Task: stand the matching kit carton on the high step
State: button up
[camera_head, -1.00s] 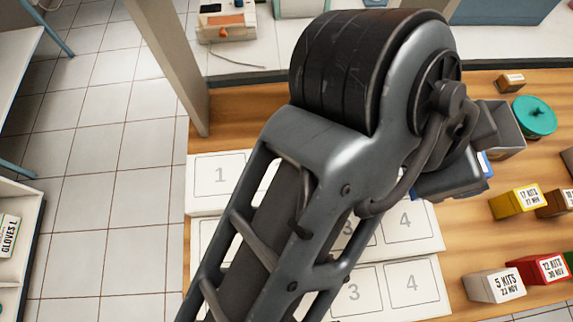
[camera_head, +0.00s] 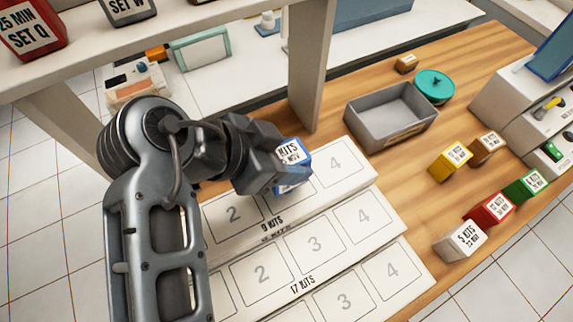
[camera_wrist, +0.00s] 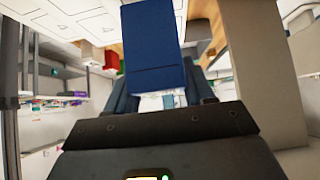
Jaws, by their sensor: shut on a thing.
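My gripper (camera_head: 268,168) is shut on a blue carton (camera_head: 292,158) with a white label; the readable part says "KITS" and "NOV", and its number is partly hidden. The carton also fills the upper middle of the wrist view (camera_wrist: 155,45). In the head view it is over the numbered row of the high step (camera_head: 226,216), around square 3, left of square 4. That step is labelled "9 KITS". I cannot tell whether the carton touches the step. The middle step (camera_head: 283,262) is labelled "17 KITS", and a lower step (camera_head: 343,301) lies in front.
A grey bin (camera_head: 375,132) and a teal lidded pot (camera_head: 434,86) are behind the steps. Yellow (camera_head: 448,162), brown (camera_head: 487,147), red (camera_head: 488,208), green (camera_head: 524,186) and white (camera_head: 460,240) cartons stand at right. A shelf post (camera_head: 318,65) rises behind my gripper.

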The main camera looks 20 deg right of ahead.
jog(key=shift+f, duration=1.95)
jog(key=shift+f, duration=0.1)
jog(key=o, duration=1)
jog(key=shift+o, duration=0.2)
jog(key=b+v, duration=0.1)
jog(key=v, duration=1.1)
